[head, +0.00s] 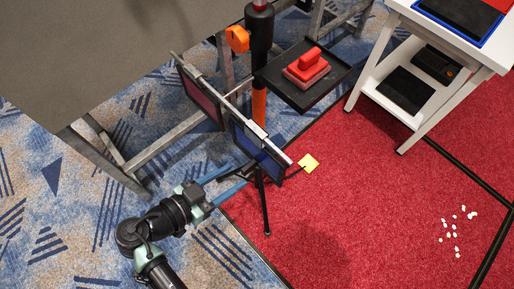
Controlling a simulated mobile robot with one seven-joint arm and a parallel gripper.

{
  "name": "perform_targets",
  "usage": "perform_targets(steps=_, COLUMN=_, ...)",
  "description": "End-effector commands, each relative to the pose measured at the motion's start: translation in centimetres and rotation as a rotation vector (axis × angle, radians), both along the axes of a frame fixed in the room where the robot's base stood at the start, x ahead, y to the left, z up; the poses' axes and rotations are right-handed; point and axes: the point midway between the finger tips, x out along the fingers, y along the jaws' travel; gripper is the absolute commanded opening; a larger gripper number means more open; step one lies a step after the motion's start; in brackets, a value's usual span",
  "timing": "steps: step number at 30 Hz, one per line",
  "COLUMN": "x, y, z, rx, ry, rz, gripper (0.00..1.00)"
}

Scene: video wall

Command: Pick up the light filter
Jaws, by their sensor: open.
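A blue framed panel (256,151), which looks like a light filter, hangs from a silver crossbar (233,106) on a stand. A red framed panel (203,98) hangs at the bar's far left end. Which one is the task's light filter I cannot tell. The fingertips are close to the panel; contact cannot be told.
A black stand (259,40) with an orange clamp (237,38) and thin legs rises behind the bar. A dark tray (305,89) holds a red block (307,65). A white shelf table (395,90) stands right. White bits (455,232) lie on open red carpet.

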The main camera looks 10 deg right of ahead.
Motion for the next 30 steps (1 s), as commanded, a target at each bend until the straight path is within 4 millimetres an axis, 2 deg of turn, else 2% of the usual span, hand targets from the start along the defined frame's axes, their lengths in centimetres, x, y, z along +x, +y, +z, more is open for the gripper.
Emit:
perform_targets(steps=10, x=2.4, y=-3.4, z=-1.6, rx=0.000, ry=0.002, rz=-0.003, gripper=0.53)
perform_targets(steps=20, x=2.9, y=-4.0, z=-1.9, rx=0.001, ry=0.000, rz=0.000, gripper=0.53)
perform_targets(steps=29, x=2.9, y=-4.0, z=-1.9, rx=0.001, ry=0.000, rz=0.000, gripper=0.00)
perform_targets(steps=30, x=2.9, y=-4.0, z=-1.9, rx=0.001, ry=0.000, rz=0.000, gripper=0.00)
